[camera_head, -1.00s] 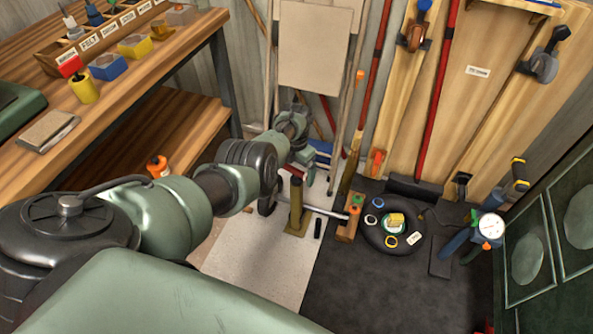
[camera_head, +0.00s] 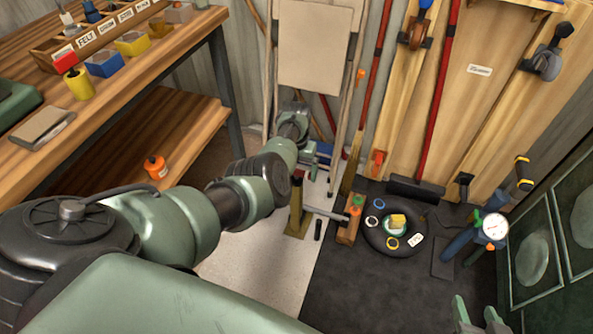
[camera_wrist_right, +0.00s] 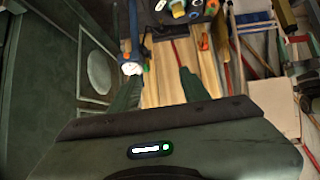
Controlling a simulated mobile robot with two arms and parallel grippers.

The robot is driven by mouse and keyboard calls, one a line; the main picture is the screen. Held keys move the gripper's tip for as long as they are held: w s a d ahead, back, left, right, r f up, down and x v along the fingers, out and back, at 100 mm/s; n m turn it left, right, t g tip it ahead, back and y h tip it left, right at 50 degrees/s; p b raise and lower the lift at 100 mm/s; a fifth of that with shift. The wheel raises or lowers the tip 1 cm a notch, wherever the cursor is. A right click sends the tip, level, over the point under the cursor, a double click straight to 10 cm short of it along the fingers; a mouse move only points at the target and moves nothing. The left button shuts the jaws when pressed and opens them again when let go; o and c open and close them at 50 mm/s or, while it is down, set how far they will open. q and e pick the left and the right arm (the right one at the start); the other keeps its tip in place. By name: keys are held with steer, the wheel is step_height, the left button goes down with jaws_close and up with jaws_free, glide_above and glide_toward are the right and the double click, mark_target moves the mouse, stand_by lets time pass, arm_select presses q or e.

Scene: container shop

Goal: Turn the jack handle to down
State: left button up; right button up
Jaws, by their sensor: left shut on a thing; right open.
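The jack stands on the pale floor panel in the head view, with an olive post and base (camera_head: 298,222). A grey rod (camera_head: 325,213) runs from it to the right. My left gripper (camera_head: 309,163) is just above and behind the post, shut on the jack handle. The handle is mostly hidden by the gripper and arm, so its exact angle is unclear. My right gripper (camera_head: 478,311) is open and empty at the lower right, well away from the jack. Its two fingers also show in the right wrist view (camera_wrist_right: 158,75).
A wooden block (camera_head: 350,224) with coloured knobs stands right of the jack. A black ring (camera_head: 392,247) with small items lies beyond it. A gauge (camera_head: 494,226) and green cabinet (camera_head: 540,255) are at right. A workbench (camera_head: 105,110) is at left. Dark floor in front is clear.

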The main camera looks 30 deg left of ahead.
mark_target(297, 170)
arm_select(q)
steer(key=o, duration=1)
steer(key=shift+r, duration=0.1)
step_height(297, 170, up, 3)
steer(key=shift+f+p, duration=0.15)
steer(key=shift+p, duration=0.75)
step_height(297, 170, up, 3)
steer(key=shift+f+p, duration=0.2)
steer(key=shift+p, duration=0.5)
steer(key=shift+r+p, duration=0.3)
steer(key=shift+r, duration=0.9)
arm_select(e)
steer(key=s+d+f+g, duration=0.1)
steer(key=s+d+g, duration=0.1)
steer(key=s, duration=0.4)
steer(key=s+d+f+g+h, duration=0.1)
steer(key=s+d+f+g, duration=0.1)
steer(key=s+g, duration=0.2)
steer(key=shift+s+f+g+h, duration=0.3)
steer(key=shift+s, duration=0.6)
